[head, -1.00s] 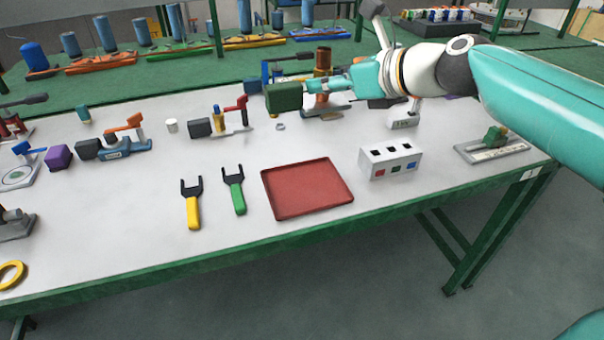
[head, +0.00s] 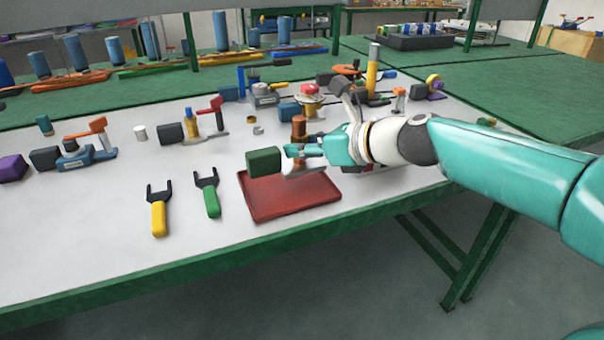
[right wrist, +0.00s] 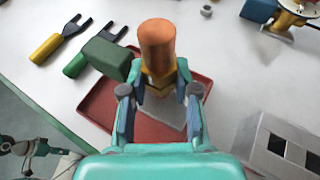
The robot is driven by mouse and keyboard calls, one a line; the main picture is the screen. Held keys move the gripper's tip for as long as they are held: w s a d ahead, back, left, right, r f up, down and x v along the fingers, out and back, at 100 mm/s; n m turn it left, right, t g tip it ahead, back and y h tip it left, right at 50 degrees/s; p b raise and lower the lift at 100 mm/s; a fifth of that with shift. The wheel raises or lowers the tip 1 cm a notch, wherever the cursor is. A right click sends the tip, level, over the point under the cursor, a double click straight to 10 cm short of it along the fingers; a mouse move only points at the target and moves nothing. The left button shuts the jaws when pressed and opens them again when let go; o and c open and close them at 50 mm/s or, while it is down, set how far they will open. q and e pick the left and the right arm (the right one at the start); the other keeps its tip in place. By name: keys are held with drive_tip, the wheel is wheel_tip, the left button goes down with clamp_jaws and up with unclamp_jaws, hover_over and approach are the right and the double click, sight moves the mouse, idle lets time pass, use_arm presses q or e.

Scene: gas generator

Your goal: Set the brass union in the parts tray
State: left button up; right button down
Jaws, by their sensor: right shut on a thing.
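My right gripper (head: 303,150) is shut on the brass union, which shows as a gold collar (right wrist: 156,86) between the fingertips (right wrist: 158,92) in the right wrist view. A copper-coloured cylinder (head: 299,128) stands above it, a dark green block (head: 265,162) sits to its left and a pale grey plate lies below; they moved with the gripper. The red parts tray (head: 288,207) lies under it near the table's front edge. I cannot tell whether the held thing touches the tray. A teal and dark part at the right wrist view's lower left may be my left gripper (right wrist: 32,150); its jaws are unclear.
A yellow fork tool (head: 159,212) and a green fork tool (head: 210,195) lie left of the tray. A white box with dark openings (right wrist: 280,143) stands to its right. Several valves and fittings stand along the back. The table's green front edge (head: 200,266) is close.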

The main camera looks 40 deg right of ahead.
sight(307, 164)
wheel_tip(307, 164, down, 4)
drive_tip(key=b, duration=0.2)
drive_tip(key=shift+f+b, duration=0.1)
drive_tip(key=shift+b, duration=0.3)
drive_tip(key=c, duration=0.9)
unclamp_jaws()
drive_tip(key=shift+o, duration=0.2)
drive_tip(key=shift+s, duration=0.15)
drive_tip(key=p+v, duration=0.2)
drive_tip(key=v, duration=0.9)
drive_tip(key=shift+s+d+r, duration=0.1)
drive_tip(key=shift+s+r, duration=0.2)
drive_tip(key=shift+s, duration=0.05)
